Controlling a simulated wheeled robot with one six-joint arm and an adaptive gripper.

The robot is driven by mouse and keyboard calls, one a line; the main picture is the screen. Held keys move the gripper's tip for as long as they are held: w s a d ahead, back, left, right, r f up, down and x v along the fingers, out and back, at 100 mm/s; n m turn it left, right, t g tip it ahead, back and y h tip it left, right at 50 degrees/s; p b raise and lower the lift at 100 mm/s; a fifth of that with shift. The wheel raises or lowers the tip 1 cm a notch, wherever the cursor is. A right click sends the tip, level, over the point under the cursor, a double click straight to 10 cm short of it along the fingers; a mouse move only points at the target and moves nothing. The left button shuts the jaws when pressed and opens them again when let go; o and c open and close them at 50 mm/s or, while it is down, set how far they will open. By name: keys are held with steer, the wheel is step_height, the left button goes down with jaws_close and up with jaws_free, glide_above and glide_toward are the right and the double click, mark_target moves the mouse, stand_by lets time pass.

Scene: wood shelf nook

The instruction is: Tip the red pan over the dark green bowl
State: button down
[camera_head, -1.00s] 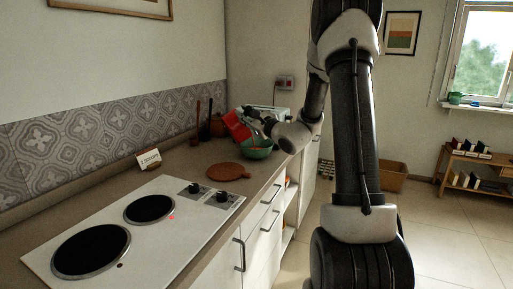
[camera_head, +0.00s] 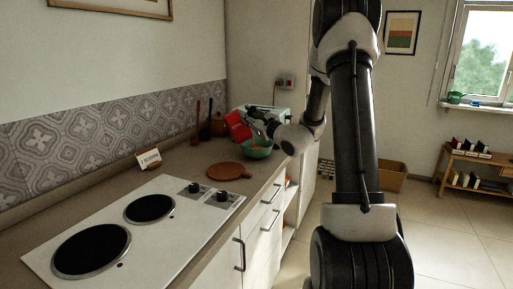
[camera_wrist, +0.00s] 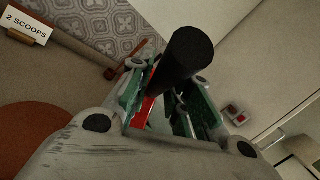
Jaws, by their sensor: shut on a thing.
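The red pan (camera_head: 236,126) is held steeply tilted beside and above the left rim of the dark green bowl (camera_head: 258,153) in the head view. The bowl stands upright on the counter with something reddish-orange inside. My gripper (camera_head: 259,122) is shut on the pan, above the bowl. In the wrist view the pan's dark handle (camera_wrist: 185,58) sticks up between the fingers, and a strip of the red pan (camera_wrist: 147,112) shows below it. The pan's inside is hidden, so I cannot tell what it holds.
A round wooden board (camera_head: 229,171) lies on the counter in front of the bowl. A "2 scoops" card (camera_head: 149,159) stands near the tiled wall. A white cooktop (camera_head: 133,235) fills the near counter. Dark utensils and a brown pot (camera_head: 218,124) stand behind the pan.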

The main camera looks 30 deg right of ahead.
steer(key=shift+d+f+m+t, duration=0.1)
steer(key=shift+d+m+t, duration=0.2)
steer(key=shift+d+m, duration=0.25)
steer(key=shift+s+d+r+m+h, duration=0.15)
steer(key=shift+d+m, duration=0.15)
steer(key=shift+d, duration=0.25)
steer(key=shift+d+m+h, duration=0.1)
steer(key=shift+d+m, duration=0.15)
steer(key=shift+d, duration=0.3)
steer(key=shift+s+d+r+m+h, duration=0.15)
steer(key=shift+d+m, duration=0.15)
steer(key=shift+d, duration=0.25)
steer(key=shift+d+t, duration=0.25)
steer(key=shift+t, duration=0.05)
steer(key=shift+d+m+t+h+p, duration=0.3)
steer(key=shift+d+m+p, duration=0.05)
steer(key=shift+d+m, duration=0.7)
steer(key=shift+s+d+m+t+h, duration=0.15)
steer(key=shift+d+m+h, duration=0.15)
steer(key=shift+d+m, duration=0.35)
steer(key=shift+s+d+m+t+h, duration=0.15)
steer(key=shift+d+m+h, duration=0.15)
steer(key=shift+d+m, duration=0.3)
stand_by(0.4)
